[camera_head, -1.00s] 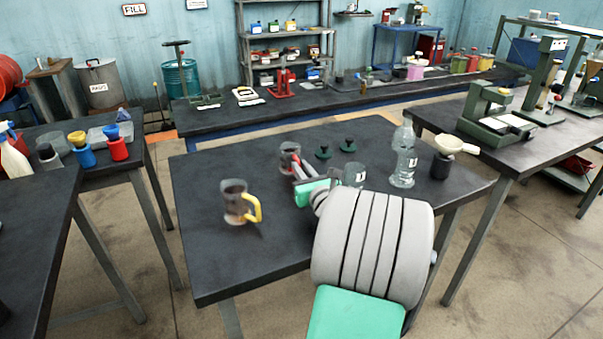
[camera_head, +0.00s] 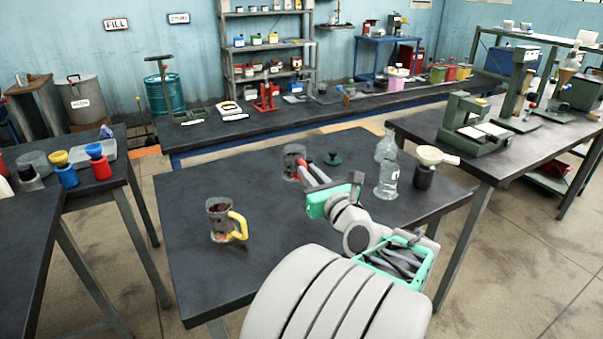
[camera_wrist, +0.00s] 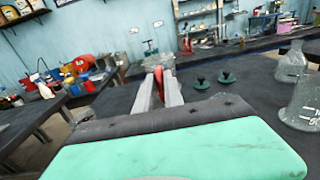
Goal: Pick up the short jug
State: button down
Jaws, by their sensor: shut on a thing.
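The short jug (camera_head: 293,155) is clear, with a red handle, and is at the far middle of the dark table. My gripper (camera_head: 306,166) is shut on its red handle, and the jug looks raised a little; the gap beneath is hard to judge. In the wrist view, the red handle (camera_wrist: 158,73) sits between the fingers (camera_wrist: 160,88), with the clear body faint beyond them. A second jug (camera_head: 219,219), with a yellow handle, stands upright on the table, apart from my gripper.
A clear bottle (camera_head: 388,178) and a glass flask (camera_head: 385,146) stand right of my arm. A black cup with a cream funnel (camera_head: 425,170) is farther right. Green stoppers (camera_wrist: 201,84) lie beyond my gripper. The table's left part around the yellow-handled jug is mostly clear.

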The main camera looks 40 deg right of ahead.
jog(key=shift+s+a+r, duration=0.1)
jog(key=shift+s+r, duration=0.2)
jog(key=shift+s, duration=0.3)
jog(key=shift+s+a+r, duration=0.1)
jog(key=shift+s+r, duration=0.15)
jog(key=shift+s, duration=0.35)
jog(key=shift+s+a+r, duration=0.1)
jog(key=shift+s+r, duration=0.2)
jog(key=shift+s, duration=0.3)
jog(key=shift+f, duration=0.1)
